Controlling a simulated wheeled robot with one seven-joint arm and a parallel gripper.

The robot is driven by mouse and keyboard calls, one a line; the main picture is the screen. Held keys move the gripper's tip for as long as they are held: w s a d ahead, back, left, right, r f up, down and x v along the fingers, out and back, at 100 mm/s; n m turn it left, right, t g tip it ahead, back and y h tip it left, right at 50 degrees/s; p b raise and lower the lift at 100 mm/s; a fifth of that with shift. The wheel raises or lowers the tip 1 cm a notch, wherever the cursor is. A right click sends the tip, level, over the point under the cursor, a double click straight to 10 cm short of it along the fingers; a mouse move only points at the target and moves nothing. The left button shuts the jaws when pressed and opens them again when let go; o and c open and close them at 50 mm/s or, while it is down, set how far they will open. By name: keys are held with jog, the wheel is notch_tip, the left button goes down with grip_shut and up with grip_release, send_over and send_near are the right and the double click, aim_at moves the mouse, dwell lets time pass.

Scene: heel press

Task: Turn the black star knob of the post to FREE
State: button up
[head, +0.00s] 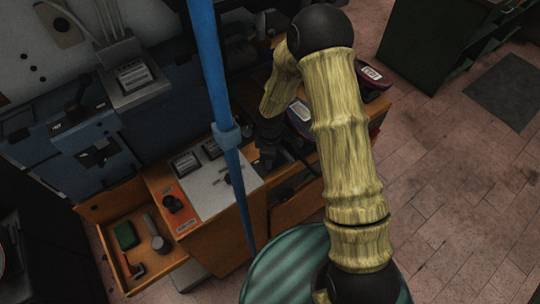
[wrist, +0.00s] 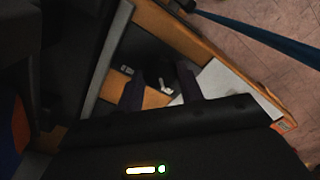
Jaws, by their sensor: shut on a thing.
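My gripper (head: 267,152) points down at the bench, behind the blue pole in the head view. In the wrist view my gripper (wrist: 160,92) has its two dark fingers around a small dark thing. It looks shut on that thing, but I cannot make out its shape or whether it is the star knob. No FREE mark is readable.
A blue pole (head: 215,85) rises in front of the bench. An open wooden drawer (head: 112,262) holds a green block (head: 126,235) and small tools. A white panel (head: 212,190) lies beside the orange plate. A green striped round thing (head: 285,270) is at the bottom. Tiled floor is clear at right.

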jog(key=shift+w, duration=0.1)
jog(key=o, duration=1)
notch_tip(320, 180, up, 18)
jog(key=b, duration=0.1)
jog(key=shift+f, duration=0.25)
dwell(0.4)
jog(key=s+d+r+m+t, duration=0.2)
jog(key=s+d+r+m, duration=0.1)
jog(key=s+d+m, duration=1)
jog(key=m, duration=0.3)
jog(key=shift+d+t, duration=0.3)
jog(key=shift+d, duration=0.05)
